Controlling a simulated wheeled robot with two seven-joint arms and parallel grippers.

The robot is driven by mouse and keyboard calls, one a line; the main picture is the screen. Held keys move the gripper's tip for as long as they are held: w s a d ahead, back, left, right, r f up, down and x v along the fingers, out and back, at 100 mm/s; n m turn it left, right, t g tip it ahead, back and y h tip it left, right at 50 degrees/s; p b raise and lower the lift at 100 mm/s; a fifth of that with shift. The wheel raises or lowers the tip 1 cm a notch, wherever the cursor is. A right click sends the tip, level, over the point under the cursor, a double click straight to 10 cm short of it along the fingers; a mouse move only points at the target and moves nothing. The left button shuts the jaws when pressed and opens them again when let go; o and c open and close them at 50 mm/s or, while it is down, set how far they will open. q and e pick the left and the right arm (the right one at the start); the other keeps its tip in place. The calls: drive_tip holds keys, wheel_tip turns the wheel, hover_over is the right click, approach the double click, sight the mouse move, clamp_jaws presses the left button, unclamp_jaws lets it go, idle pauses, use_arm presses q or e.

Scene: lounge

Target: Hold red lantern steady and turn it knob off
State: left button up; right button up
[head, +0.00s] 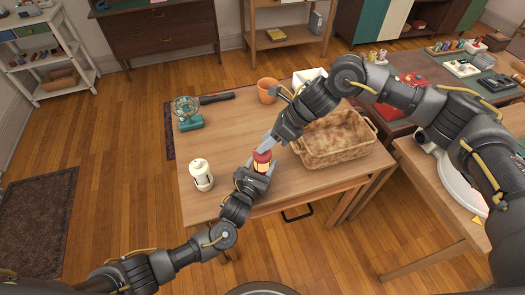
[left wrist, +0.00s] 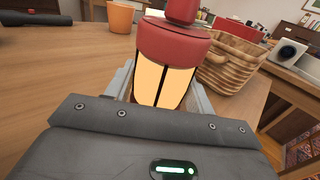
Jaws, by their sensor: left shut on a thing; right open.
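The red lantern (head: 262,163) stands upright on the wooden table near its front edge. Its glowing cream panels and red top show large in the left wrist view (left wrist: 172,47). Its red knob (left wrist: 183,10) is on top, partly cut off by the frame edge. My left gripper (head: 256,174) is shut on the lantern's body from the front. My right gripper (head: 268,144) is open, with its fingers pointing down just above the lantern's top. I cannot tell if they touch the knob.
A wicker basket (head: 335,150) stands right of the lantern, close to my right arm. A white lantern (head: 201,174), a teal fan (head: 187,112), a black flashlight (head: 216,98) and an orange cup (head: 267,90) are also on the table (head: 226,135). The table's middle left is clear.

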drive_tip(key=d+f+n+t+y, duration=0.1)
drive_tip(key=d+f+t+y, duration=0.5)
drive_tip(key=d+y, duration=0.4)
drive_tip(key=shift+g, duration=0.6)
drive_tip(key=x, duration=0.7)
drive_tip(key=f+x, duration=0.1)
drive_tip(key=x, duration=0.3)
drive_tip(key=shift+s+a, duration=0.1)
drive_tip(key=shift+a, duration=0.25)
clamp_jaws()
